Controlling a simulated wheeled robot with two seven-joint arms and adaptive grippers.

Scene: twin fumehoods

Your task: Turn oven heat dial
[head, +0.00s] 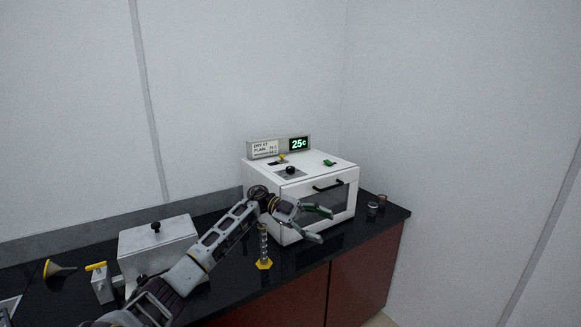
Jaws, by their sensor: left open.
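The white oven (315,183) stands on the black counter near the right corner, its front door closed with a dark handle (328,186). A round black dial (291,170) sits on a grey plate on its top. A green digital display (299,144) behind it reads 25c. My left gripper (326,225) is open and empty in front of the oven's lower front, its fingers pointing right. It is below and in front of the dial, apart from it. My right gripper is not in view.
A yellow-based cylinder (264,247) stands beside my left wrist. A white box with a black knob (157,250), a yellow-handled item (101,282) and a yellow funnel (57,269) are at left. Small jars (373,208) stand right of the oven. The counter (392,218) ends at right.

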